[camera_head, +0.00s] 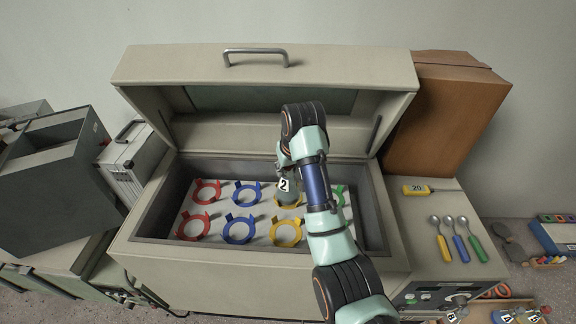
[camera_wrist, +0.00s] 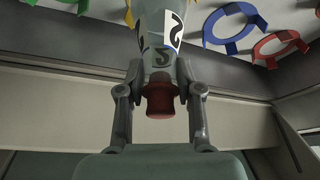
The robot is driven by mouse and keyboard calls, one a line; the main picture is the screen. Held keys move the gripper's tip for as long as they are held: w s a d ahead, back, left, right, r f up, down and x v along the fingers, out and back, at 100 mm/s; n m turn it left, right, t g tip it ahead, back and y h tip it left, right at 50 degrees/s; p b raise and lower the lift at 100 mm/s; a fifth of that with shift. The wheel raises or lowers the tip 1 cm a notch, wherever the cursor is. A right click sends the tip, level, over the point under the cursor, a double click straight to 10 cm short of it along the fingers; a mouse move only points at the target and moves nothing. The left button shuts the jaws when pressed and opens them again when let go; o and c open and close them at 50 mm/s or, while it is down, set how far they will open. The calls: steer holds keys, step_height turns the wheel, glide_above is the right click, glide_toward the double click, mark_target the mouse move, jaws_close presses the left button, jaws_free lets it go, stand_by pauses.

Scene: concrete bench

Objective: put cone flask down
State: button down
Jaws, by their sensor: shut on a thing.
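My gripper (camera_head: 284,168) is shut on the cone flask (camera_head: 286,190), a pale flask with black "2" labels. The wrist view shows my gripper (camera_wrist: 159,72) with a finger on each side of the flask's neck, and the flask (camera_wrist: 162,22) with its red stopper (camera_wrist: 160,100). In the head view the flask overlaps the back-row yellow ring holder (camera_head: 290,202) inside the open box. Whether its base touches the floor or holder cannot be told. Other ring holders are red (camera_head: 193,228), blue (camera_head: 238,231), yellow (camera_head: 285,233) and green (camera_head: 338,192).
The box lid (camera_head: 265,68) stands open behind my arm, and the box walls (camera_head: 250,251) surround the holders. My arm hides part of the right side inside. A brown box (camera_head: 440,112), a yellow-handled tool (camera_head: 418,189) and several spoons (camera_head: 460,240) are to the right.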

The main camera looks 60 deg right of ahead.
mark_target(290, 186)
steer(key=shift+f, duration=0.1)
steer(key=shift+f, duration=0.15)
steer(key=c, duration=0.8)
jaws_free()
steer(key=shift+o, duration=0.2)
steer(key=v, duration=0.6)
